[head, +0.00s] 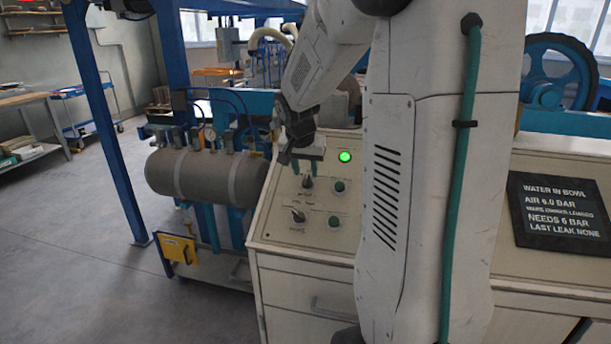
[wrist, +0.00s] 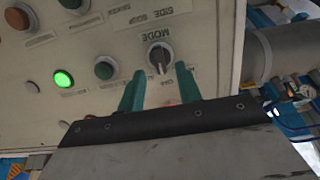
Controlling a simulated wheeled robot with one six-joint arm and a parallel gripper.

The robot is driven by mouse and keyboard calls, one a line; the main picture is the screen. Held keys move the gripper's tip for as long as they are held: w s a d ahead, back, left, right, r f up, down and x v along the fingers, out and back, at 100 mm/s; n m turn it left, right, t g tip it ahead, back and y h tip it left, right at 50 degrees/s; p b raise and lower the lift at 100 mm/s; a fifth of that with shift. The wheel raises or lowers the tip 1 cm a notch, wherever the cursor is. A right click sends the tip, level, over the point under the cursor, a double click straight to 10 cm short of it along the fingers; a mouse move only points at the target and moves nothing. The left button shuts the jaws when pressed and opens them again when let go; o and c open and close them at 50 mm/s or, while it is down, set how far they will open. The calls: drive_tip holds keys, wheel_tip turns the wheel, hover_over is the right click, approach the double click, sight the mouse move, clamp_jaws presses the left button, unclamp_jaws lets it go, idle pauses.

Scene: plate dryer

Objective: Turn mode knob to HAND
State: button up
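The mode knob (wrist: 160,58) is a dark round selector with a pale pointer, on the cream panel in the wrist view. The lettering MODE appears upside down beside it. Its pointer faces down in that picture, toward the gripper; the small position labels are too blurred to read surely. In the head view the knob (head: 307,183) is the upper of two selectors. My gripper (wrist: 160,72) is open, its two teal fingers on either side of the knob's lower edge, with nothing held. In the head view my gripper (head: 301,156) is just above the knob. I cannot tell whether it touches.
A lit green lamp (head: 345,156) and dark green buttons (head: 339,186) sit right of the knobs. A second selector (head: 298,214) is lower on the panel. A grey tank (head: 205,177) stands to the left. A black sign (head: 560,212) lies at the right.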

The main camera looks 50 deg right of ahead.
sight(306, 178)
drive_tip(key=shift+x, duration=1.5)
clamp_jaws()
drive_tip(key=shift+n, duration=0.3)
drive_tip(key=n, duration=0.4)
drive_tip(key=shift+w+a, duration=0.1)
drive_tip(key=shift+a, duration=0.05)
drive_tip(key=shift+n+g+h, duration=0.3)
drive_tip(key=shift+n+h, duration=0.2)
drive_tip(key=shift+n, duration=1.5)
